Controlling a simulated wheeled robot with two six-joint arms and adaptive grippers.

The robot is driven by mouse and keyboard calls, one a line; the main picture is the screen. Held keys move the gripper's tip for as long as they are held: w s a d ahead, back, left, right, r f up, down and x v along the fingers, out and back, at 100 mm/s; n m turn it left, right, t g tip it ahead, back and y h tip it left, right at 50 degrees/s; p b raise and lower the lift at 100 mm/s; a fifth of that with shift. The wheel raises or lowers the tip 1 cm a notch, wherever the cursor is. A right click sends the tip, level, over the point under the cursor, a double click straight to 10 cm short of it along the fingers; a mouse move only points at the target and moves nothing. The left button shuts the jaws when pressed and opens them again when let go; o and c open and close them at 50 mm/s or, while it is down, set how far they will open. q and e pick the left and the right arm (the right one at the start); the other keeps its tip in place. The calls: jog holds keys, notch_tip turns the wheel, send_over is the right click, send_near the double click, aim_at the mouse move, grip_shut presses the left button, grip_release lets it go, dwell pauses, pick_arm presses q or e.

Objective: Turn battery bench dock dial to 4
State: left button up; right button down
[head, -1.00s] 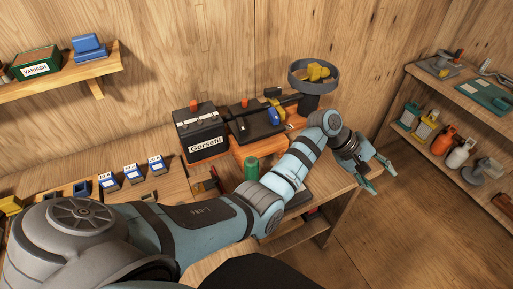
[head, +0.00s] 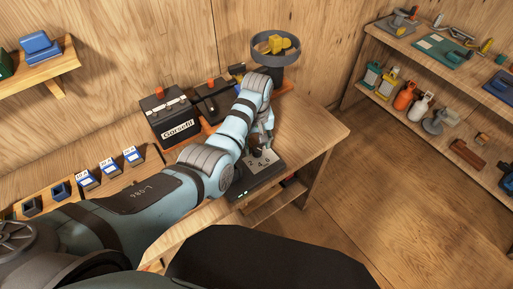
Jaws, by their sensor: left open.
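The battery bench dock (head: 262,180) is a dark, low box on the bench, right of my arm. A pale plate (head: 264,160) with dark digits lies on its top; I can make out a 4 and a 6. A dark brown knob, the dial (head: 257,150), shows at the plate's far edge, partly covered by my gripper. My left gripper (head: 263,145) is open, pointing down at the dial. I cannot tell whether its fingers touch the dial, or where the dial points. My right gripper is not in view.
A black battery (head: 168,118) and a grey round tray (head: 275,47) on a post stand at the back of the bench (head: 315,130). Small blue boxes (head: 110,165) line the left side. The bench right of the dock is clear. A stocked shelf (head: 375,95) stands at right.

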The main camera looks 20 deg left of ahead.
pick_arm(q)
jog(key=shift+f, duration=0.75)
jog(key=shift+r, duration=0.1)
grip_shut()
